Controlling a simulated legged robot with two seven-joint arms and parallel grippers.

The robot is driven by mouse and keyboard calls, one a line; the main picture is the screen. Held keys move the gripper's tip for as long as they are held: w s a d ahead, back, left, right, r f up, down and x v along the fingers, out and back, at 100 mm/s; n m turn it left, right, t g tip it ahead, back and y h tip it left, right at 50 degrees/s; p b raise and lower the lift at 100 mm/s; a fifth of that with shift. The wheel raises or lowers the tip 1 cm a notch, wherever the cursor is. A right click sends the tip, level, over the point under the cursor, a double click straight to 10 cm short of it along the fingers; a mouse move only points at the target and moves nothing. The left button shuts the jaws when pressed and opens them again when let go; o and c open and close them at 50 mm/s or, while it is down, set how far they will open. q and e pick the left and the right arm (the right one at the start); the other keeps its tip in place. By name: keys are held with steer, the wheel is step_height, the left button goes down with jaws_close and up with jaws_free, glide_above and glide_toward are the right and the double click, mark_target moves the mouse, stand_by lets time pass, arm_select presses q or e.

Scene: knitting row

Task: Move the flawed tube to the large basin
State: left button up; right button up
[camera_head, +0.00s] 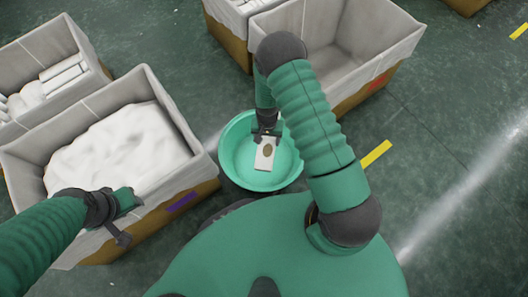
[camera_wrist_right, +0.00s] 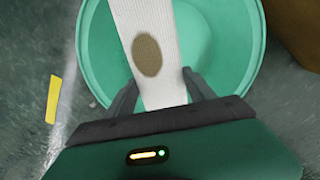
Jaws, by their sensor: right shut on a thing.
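The flawed tube (camera_head: 265,155) is a white, flat knitted piece with a brown oval stain. It also shows in the right wrist view (camera_wrist_right: 178,45), running up past the top edge. My right gripper (camera_head: 267,134) is shut on one end of it; in the wrist view the fingers (camera_wrist_right: 160,88) stand on either side of the tube. The large basin (camera_head: 231,165) is round and teal, on the floor. The tube is over the basin's inside; I cannot tell whether it touches the bottom. My left gripper (camera_head: 124,219) is over the near-left bin, its jaw state unclear.
A lined bin (camera_head: 165,105) with a white heap stands left of the basin, marked purple. Another bin (camera_head: 88,57) behind it holds white rolls. An empty lined bin (camera_head: 397,43) with an orange mark stands behind right. The floor at right is clear.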

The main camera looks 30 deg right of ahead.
steer(key=shift+f, duration=0.65)
arm_select(q)
steer(key=shift+f, duration=0.6)
arm_select(e)
steer(key=shift+r, duration=0.1)
steer(key=o, duration=1.4)
arm_select(q)
steer(key=w+p+v, duration=0.2)
steer(key=p+v, duration=0.6)
steer(key=shift+r, duration=0.5)
arm_select(e)
step_height(320, 180, up, 17)
steer(key=shift+w+a+f, duration=0.1)
steer(key=shift+f, duration=0.05)
